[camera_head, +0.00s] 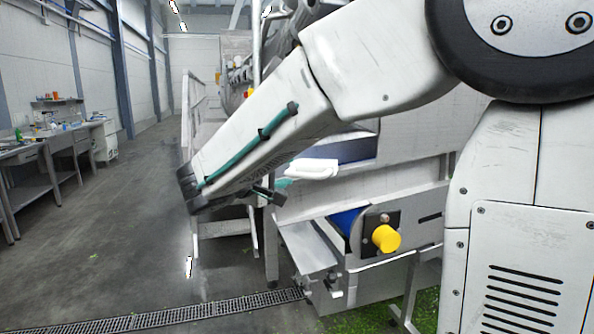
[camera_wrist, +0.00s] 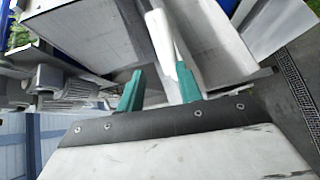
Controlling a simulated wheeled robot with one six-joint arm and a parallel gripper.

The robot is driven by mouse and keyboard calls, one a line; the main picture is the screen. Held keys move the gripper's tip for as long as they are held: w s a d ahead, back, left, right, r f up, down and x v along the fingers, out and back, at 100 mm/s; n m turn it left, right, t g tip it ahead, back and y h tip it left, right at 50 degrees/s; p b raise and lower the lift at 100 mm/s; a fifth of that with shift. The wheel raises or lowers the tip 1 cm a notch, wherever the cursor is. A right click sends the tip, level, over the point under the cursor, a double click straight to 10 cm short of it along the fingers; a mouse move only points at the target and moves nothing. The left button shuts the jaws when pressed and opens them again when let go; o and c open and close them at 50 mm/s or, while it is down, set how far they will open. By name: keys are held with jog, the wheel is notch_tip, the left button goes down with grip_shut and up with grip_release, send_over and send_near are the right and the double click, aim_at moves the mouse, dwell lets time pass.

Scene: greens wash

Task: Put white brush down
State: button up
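The white brush (camera_head: 312,168) shows just right of my gripper (camera_head: 274,190) in the head view, in front of the machine's side. In the wrist view the white brush (camera_wrist: 165,45) slants from the top edge down to the right green finger of my gripper (camera_wrist: 160,84). The two green fingers stand apart. A gap shows between the left finger and the brush, and the brush meets or overlaps the right finger. I cannot tell whether the brush is gripped or rests on something. Its bristles are not clear.
A machine with a blue belt (camera_head: 347,219) and a yellow knob (camera_head: 386,238) stands below and right of the brush. Workbenches (camera_head: 50,150) line the left. A drain grate (camera_head: 170,318) crosses the floor. The floor at left centre is clear.

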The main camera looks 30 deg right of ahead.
jog(key=s+d+f+m+g+y, duration=0.1)
jog(key=s+f+m+g+y, duration=0.2)
jog(key=s, duration=0.7)
jog(key=s+f+g+y, duration=0.3)
jog(key=s+f+y, duration=0.1)
jog(key=s, duration=0.5)
jog(key=s+a+f+m+t+y, duration=0.1)
jog(key=s+a+f+y, duration=0.4)
jog(key=s+a+y, duration=0.3)
jog(key=shift+s+f+m, duration=0.3)
jog(key=shift+s, duration=0.75)
jog(key=shift+o, duration=0.2)
